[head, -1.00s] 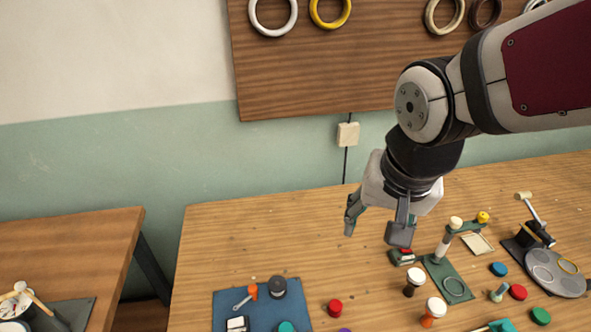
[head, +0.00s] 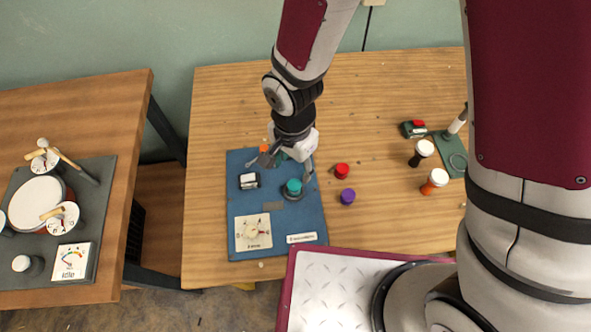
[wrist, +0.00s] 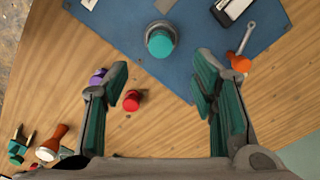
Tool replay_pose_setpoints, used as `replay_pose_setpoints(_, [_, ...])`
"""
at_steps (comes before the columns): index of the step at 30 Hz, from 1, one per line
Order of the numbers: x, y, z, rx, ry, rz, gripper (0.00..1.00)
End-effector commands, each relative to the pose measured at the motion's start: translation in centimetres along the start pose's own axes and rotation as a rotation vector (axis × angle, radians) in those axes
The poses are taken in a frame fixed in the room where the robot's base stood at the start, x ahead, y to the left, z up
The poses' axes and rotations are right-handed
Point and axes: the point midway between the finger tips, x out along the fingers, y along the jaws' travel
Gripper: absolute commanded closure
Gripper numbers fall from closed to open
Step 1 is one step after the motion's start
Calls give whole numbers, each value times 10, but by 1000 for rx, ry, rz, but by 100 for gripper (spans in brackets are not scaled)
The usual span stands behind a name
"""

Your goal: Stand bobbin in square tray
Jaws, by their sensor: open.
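I cannot pick out the bobbin with certainty. Small candidates are a red piece (head: 342,171) and a purple piece (head: 348,196) on bare wood, and a teal-topped piece (head: 294,186) on a dark round base on the blue mat. They also show in the wrist view as red (wrist: 132,101), purple (wrist: 97,77) and teal (wrist: 160,42). My gripper (head: 287,167) is open and empty above the mat's far part. In the wrist view my gripper (wrist: 162,82) spans bare mat and wood, the teal piece beyond the fingertips. No square tray is visible now.
Goblet-shaped pieces (head: 436,181) stand to the right. Wood at the back centre is clear.

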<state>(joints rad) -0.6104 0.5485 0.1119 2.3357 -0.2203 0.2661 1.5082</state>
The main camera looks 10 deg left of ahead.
Motion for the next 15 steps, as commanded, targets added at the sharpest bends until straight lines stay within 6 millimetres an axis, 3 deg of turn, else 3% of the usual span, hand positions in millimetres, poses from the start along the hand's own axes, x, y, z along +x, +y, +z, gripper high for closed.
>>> replay_pose_setpoints(7, [41, 1, 0, 0, 0, 5, 48])
replay_pose_setpoints(15, [57, 0, -1, 1, 0, 1, 48])
